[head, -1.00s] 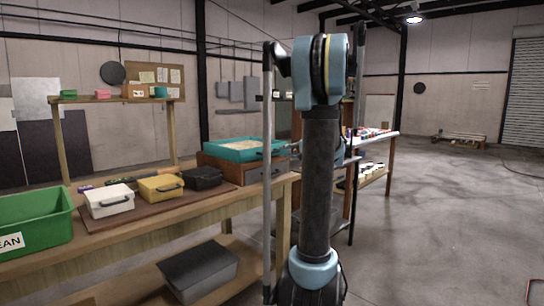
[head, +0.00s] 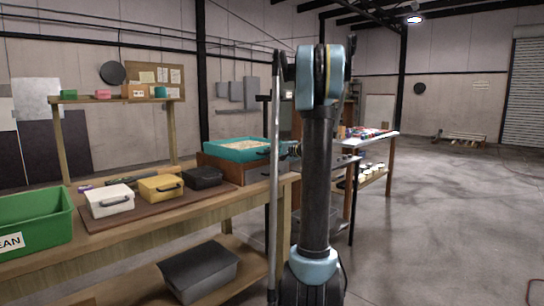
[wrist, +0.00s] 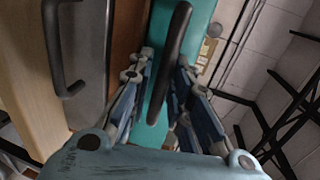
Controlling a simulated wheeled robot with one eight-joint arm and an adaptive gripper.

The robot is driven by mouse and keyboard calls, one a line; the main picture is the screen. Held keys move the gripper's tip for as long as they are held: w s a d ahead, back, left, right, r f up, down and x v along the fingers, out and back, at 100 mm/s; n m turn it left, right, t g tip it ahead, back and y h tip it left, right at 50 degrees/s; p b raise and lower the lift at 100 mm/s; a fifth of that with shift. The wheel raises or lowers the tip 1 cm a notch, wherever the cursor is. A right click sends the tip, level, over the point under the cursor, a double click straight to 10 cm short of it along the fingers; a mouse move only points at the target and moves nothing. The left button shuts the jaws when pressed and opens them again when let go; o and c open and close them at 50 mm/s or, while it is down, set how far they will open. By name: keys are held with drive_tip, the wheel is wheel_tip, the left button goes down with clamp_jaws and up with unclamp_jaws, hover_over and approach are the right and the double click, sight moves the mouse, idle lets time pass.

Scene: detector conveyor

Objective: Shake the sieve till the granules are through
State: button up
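The sieve is a teal, open-topped rectangular tray (head: 232,155) holding pale granules (head: 245,145). It sits on a brown wooden box (head: 215,166) at the bench's far end. Its black handle (wrist: 172,50) crosses the wrist view in front of the teal wall. My gripper (wrist: 162,68) has its two fingers apart, one on each side of this handle. Teal shows between the left finger and the handle, so it is not clamped. In the head view my gripper (head: 291,149) is at the sieve's right end, partly hidden by my arm.
A green bin (head: 35,225) is at the left. In the wrist view, a grey drawer front with a handle (wrist: 58,50) lies beside the sieve.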

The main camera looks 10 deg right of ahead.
sight(263, 151)
clamp_jaws()
drive_tip(key=shift+r+x, duration=0.2)
drive_tip(key=shift+x, duration=0.8)
drive_tip(key=shift+r+x, duration=0.2)
drive_tip(key=shift+x, duration=0.75)
drive_tip(key=shift+r+x, duration=0.2)
drive_tip(key=shift+x, duration=0.8)
drive_tip(key=shift+w+a, duration=0.1)
unclamp_jaws()
drive_tip(key=shift+w, duration=0.1)
drive_tip(key=v, duration=1.2)
drive_tip(key=shift+f, duration=0.1)
